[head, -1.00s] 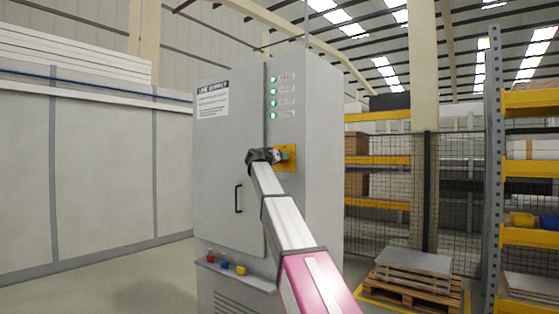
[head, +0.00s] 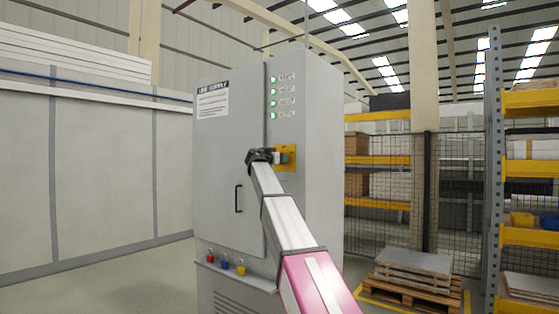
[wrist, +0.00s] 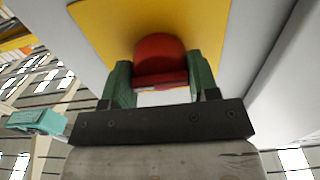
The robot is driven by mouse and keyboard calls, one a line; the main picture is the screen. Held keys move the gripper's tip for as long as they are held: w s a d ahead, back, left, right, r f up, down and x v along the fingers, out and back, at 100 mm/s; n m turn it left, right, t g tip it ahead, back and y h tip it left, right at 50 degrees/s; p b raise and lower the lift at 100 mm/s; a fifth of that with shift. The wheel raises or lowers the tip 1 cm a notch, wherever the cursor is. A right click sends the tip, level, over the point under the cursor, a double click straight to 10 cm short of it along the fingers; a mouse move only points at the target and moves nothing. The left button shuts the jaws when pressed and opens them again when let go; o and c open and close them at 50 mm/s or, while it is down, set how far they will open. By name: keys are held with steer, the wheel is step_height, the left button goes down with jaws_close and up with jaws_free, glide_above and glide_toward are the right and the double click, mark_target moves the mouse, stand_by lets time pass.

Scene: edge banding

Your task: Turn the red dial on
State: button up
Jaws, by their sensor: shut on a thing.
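The red dial (wrist: 160,58) sits on a yellow plate (wrist: 105,22) in the wrist view. My gripper (wrist: 160,90) has its two green fingers on either side of the dial's handle, shut on it. In the head view the yellow plate (head: 291,149) is on the front of the grey cabinet (head: 318,190), right of the door seam. My gripper (head: 283,156) is at the plate there and hides the dial. Several green lamps (head: 273,97) are lit in a column above the plate.
The cabinet door has a black handle (head: 238,198). Small red, blue and yellow items (head: 225,261) stand on a ledge below the door. A pallet with boards (head: 415,265) and racking (head: 530,110) stand to the right. Floor at the left is clear.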

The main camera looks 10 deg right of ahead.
steer(key=o, duration=0.9)
steer(key=v, duration=1.1)
steer(key=s+d+f+n+g+y, duration=0.2)
steer(key=s+d+f, duration=0.15)
steer(key=f, duration=1.25)
steer(key=s+d+f+n+g+y, duration=0.2)
steer(key=s+f, duration=0.2)
steer(key=f, duration=1.1)
steer(key=s+d+f+n+g+y, duration=0.2)
steer(key=s+f+g, duration=0.15)
steer(key=f, duration=1.25)
steer(key=s+f+n+g+y, duration=0.1)
steer(key=s+f+y, duration=0.1)
steer(key=s+f, duration=0.7)
steer(key=s+f+n+g+y, duration=0.1)
steer(key=s+f+g+y, duration=0.1)
steer(key=s+f, duration=0.6)
steer(key=s+f+n+g+y, duration=0.1)
steer(key=s+f+g+y, duration=0.1)
steer(key=s+f, duration=0.7)
steer(key=shift+s+d+f+y, duration=0.15)
steer(key=shift+s+y, duration=0.05)
steer(key=shift+s, duration=0.4)
steer(key=shift+s+d+f+y, duration=0.15)
steer(key=shift+s+y, duration=0.05)
steer(key=shift+s, duration=0.35)
